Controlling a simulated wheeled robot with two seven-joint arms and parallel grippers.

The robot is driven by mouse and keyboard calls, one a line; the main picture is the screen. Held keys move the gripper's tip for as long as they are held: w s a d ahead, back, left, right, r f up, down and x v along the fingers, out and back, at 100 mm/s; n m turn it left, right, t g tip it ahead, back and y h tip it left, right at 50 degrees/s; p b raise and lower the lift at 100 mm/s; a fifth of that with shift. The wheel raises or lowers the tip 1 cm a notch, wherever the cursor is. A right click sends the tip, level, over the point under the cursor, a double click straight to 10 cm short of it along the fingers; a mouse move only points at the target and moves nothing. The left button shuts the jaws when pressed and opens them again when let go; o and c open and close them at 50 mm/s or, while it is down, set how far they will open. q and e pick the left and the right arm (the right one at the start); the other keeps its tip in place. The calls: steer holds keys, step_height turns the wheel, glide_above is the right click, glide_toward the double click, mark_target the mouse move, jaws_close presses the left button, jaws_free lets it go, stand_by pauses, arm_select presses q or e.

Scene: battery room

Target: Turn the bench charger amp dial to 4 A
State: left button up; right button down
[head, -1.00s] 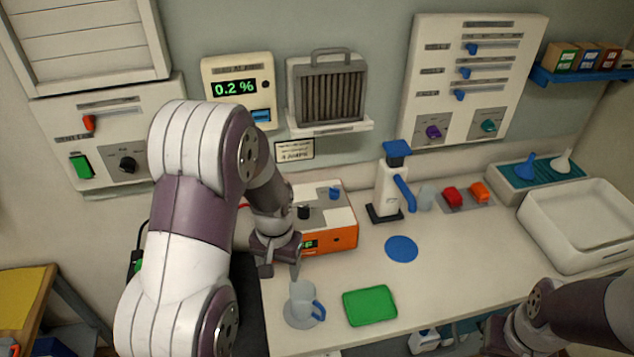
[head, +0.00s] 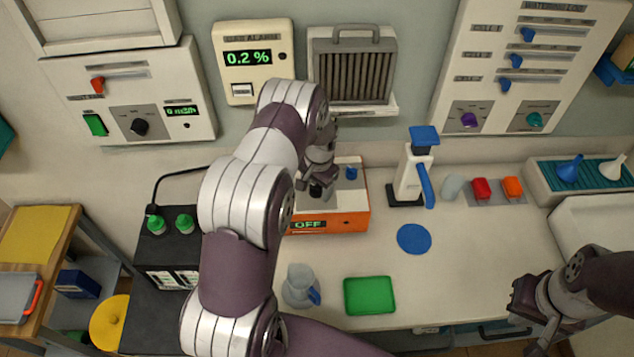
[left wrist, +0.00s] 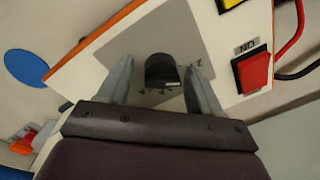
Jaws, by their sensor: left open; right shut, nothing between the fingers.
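The bench charger (head: 350,220) is an orange box with a white top at the back of the bench, and its display reads OFF. Its black dial (left wrist: 160,72) stands on a grey plate in the left wrist view; one scale mark beside it looks like a 2, the others are too small to read. My left gripper (head: 317,184) is over the charger top, pointing down. Its open fingers (left wrist: 160,85) stand either side of the dial, apart from it. A blue knob (head: 351,173) is on the charger to the right. My right gripper (head: 528,322) is shut and empty at the lower right.
A red ON switch (left wrist: 252,70) sits on the charger near the dial. A blue-and-white dispenser (head: 411,180) stands right of the charger. A jug (head: 298,284), a green tray (head: 369,296) and a blue disc (head: 414,238) lie in front. A black battery (head: 168,243) is left.

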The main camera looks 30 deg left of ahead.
arm_select(q)
steer(key=shift+s+r, duration=0.1)
steer(key=shift+s, duration=0.25)
steer(key=shift+w+a, duration=0.1)
steer(key=c, duration=1)
arm_select(e)
steer(key=shift+s+a, duration=0.1)
steer(key=shift+s, duration=0.2)
arm_select(q)
steer(key=shift+m, duration=0.3)
arm_select(e)
steer(key=shift+f, duration=0.15)
arm_select(q)
steer(key=m+b, duration=0.1)
steer(key=m, duration=0.1)
steer(key=shift+a+m+b, duration=0.1)
steer(key=shift+m+b, duration=0.2)
steer(key=shift+m+t+b, duration=0.3)
steer(key=shift+m+b, duration=0.35)
steer(key=shift+m, duration=1.55)
arm_select(e)
steer(key=shift+f, duration=1.2)
arm_select(q)
steer(key=o, duration=1)
steer(key=shift+w, duration=0.15)
arm_select(e)
steer(key=shift+w, duration=0.1)
steer(key=shift+f, duration=0.1)
